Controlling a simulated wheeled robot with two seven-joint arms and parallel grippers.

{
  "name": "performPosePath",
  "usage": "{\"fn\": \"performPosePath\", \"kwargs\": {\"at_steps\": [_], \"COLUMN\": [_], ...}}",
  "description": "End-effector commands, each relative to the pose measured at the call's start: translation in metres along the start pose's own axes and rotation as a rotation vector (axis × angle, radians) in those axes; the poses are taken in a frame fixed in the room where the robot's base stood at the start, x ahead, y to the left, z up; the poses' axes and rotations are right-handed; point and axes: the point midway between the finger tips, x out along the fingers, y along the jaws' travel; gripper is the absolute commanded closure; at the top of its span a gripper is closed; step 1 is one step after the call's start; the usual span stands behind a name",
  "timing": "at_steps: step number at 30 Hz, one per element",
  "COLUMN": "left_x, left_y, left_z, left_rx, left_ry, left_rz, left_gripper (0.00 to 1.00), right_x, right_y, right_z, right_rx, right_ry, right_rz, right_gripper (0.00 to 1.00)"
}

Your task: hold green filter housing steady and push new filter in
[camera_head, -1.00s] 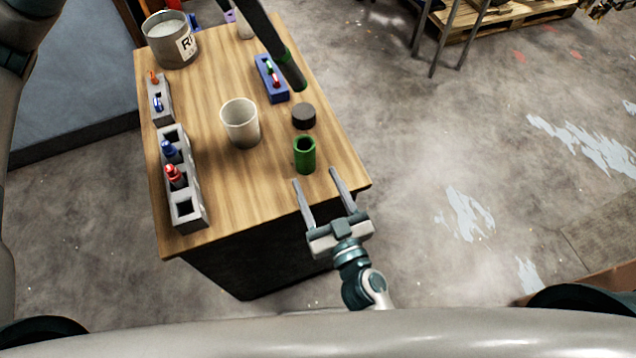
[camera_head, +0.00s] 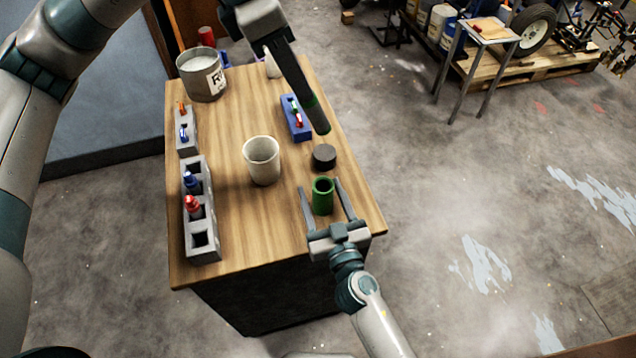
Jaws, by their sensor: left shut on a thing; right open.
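The green filter housing (camera_head: 322,197) stands upright near the table's front right corner, with its round top open. My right gripper (camera_head: 322,187) is open, and its two fingers reach along the left and right sides of the housing. I cannot tell whether they touch it. My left gripper (camera_head: 320,128) comes down from the top, above the right side of the table. It is shut on a mostly hidden thing; only a bit of green shows along the dark fingers. I cannot make out whether this is the new filter.
A dark round cap (camera_head: 324,157) lies behind the housing. A white cup (camera_head: 262,162) stands to the left. A blue tray (camera_head: 291,117) is behind; grey holders (camera_head: 203,222) with small bottles line the left edge. A labelled can (camera_head: 201,75) stands at the back left.

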Motion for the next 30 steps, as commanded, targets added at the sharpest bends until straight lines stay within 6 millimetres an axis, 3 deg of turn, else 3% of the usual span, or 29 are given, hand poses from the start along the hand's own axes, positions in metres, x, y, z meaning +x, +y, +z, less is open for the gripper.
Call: {"fn": "performPosePath", "kwargs": {"at_steps": [9, 20, 27, 30], "left_x": [0.0, 0.0, 0.0, 0.0], "left_y": [0.0, 0.0, 0.0, 0.0], "left_z": [0.0, 0.0, 0.0, 0.0], "left_rx": [0.0, 0.0, 0.0, 0.0], "left_ry": [0.0, 0.0, 0.0, 0.0], "left_rz": [0.0, 0.0, 0.0, 0.0], "left_gripper": [1.0, 1.0, 1.0, 1.0], "right_x": [0.027, 0.029, 0.029, 0.029], "right_y": [0.0, 0.0, 0.0, 0.0], "right_z": [0.0, 0.0, 0.0, 0.0], "right_rx": [-0.002, -0.001, -0.001, -0.001], "right_ry": [0.0, 0.0, 0.0, 0.0], "right_rz": [-0.001, 0.0, 0.0, 0.0], "right_gripper": [0.43, 0.43, 0.97, 0.98]}}
